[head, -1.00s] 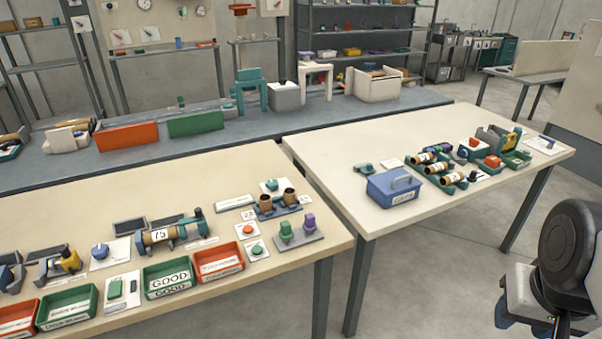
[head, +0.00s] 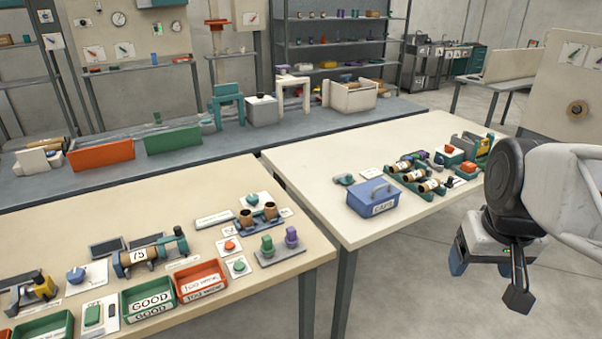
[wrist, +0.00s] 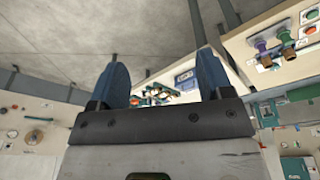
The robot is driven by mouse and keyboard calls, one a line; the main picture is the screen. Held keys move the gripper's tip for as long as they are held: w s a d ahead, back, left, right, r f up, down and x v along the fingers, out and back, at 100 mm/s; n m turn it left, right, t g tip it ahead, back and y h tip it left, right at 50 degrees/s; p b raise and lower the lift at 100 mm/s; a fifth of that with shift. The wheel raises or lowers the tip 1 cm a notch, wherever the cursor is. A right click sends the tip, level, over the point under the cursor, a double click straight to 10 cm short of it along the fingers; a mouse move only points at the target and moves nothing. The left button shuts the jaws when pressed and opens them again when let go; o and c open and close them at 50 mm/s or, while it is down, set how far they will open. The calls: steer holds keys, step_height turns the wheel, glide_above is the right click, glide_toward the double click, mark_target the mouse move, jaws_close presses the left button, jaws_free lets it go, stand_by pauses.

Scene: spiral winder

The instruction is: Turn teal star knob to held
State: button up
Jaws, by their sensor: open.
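A small teal knob (head: 252,199) sits on a white plate at the back of the left table. Another small teal piece (head: 345,179) lies beside the blue box on the right table. Both are too small for me to tell a star shape or a knob's setting. My gripper (head: 487,277) is in the air off the front right of the right table, well apart from both. Its two blue fingers stand wide apart with nothing between them, as the wrist view (wrist: 160,85) also shows.
The left table (head: 190,190) holds a blue knob (head: 76,274), a green bin (head: 148,298), a red bin (head: 201,283) and green and purple pegs. The right table (head: 310,155) holds a blue box (head: 372,198) and several brown rolls. A gap separates the tables.

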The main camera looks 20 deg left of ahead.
steer(key=w+a+r+n, duration=0.1)
steer(key=w+a+n, duration=0.1)
steer(key=w+a, duration=0.5)
steer(key=w+a+r+n, duration=0.2)
steer(key=w+a+n, duration=0.1)
steer(key=w, duration=0.7)
steer(key=w+a+f+n+g, duration=0.1)
steer(key=w+a+f+n, duration=0.1)
steer(key=w+a, duration=0.6)
steer(key=w+a+f+n, duration=0.3)
steer(key=w+a, duration=0.5)
steer(key=n+g, duration=0.1)
steer(key=n, duration=0.7)
glide_above(254, 197)
step_height(254, 197, down, 21)
steer(key=shift+w+r, duration=0.1)
steer(key=shift+r, duration=0.1)
steer(key=shift+f, duration=3.9)
steer(key=shift+c, duration=0.5)
